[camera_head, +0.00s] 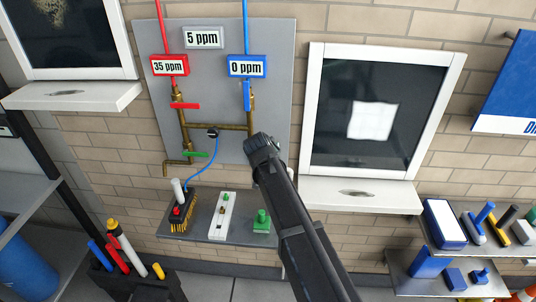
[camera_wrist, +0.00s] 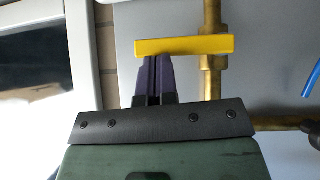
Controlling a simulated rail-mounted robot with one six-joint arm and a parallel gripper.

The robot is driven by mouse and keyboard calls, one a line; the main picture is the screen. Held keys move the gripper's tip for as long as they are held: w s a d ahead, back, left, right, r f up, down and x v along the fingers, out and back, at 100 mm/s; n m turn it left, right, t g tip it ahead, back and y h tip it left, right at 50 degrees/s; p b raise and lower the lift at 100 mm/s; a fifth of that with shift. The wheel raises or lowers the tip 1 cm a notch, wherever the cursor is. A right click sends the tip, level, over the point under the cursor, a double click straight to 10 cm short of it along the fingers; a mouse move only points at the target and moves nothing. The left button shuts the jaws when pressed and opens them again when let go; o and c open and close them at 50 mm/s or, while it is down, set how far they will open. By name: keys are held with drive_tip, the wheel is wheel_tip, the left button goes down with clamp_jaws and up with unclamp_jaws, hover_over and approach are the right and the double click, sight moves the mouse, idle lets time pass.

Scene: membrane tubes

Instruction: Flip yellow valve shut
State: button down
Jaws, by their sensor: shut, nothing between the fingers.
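The yellow valve handle (camera_wrist: 184,46) shows in the wrist view as a flat bar lying crosswise to a vertical brass pipe (camera_wrist: 212,80). One end of the bar reaches past the pipe to the left. My gripper (camera_wrist: 151,58) is shut and empty, its two dark fingers side by side. The fingertips meet the lower edge of the bar's left half in the picture; whether they touch it, I cannot tell. In the head view my gripper (camera_head: 264,144) is at the right side of the grey panel, and the arm hides the yellow valve there.
The grey panel (camera_head: 222,75) carries a red handle (camera_head: 185,106), a blue handle (camera_head: 247,96) and a green handle (camera_head: 194,154) on brass pipes. A framed window (camera_head: 330,110) with a sill is right of the panel. A small shelf (camera_head: 240,238) with tools is below.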

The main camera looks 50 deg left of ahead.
drive_tip(key=shift+r, duration=0.1)
drive_tip(key=w+r+p+v, duration=0.1)
drive_tip(key=r+p+v, duration=0.1)
drive_tip(key=p+v, duration=0.9)
drive_tip(key=shift+r, duration=0.55)
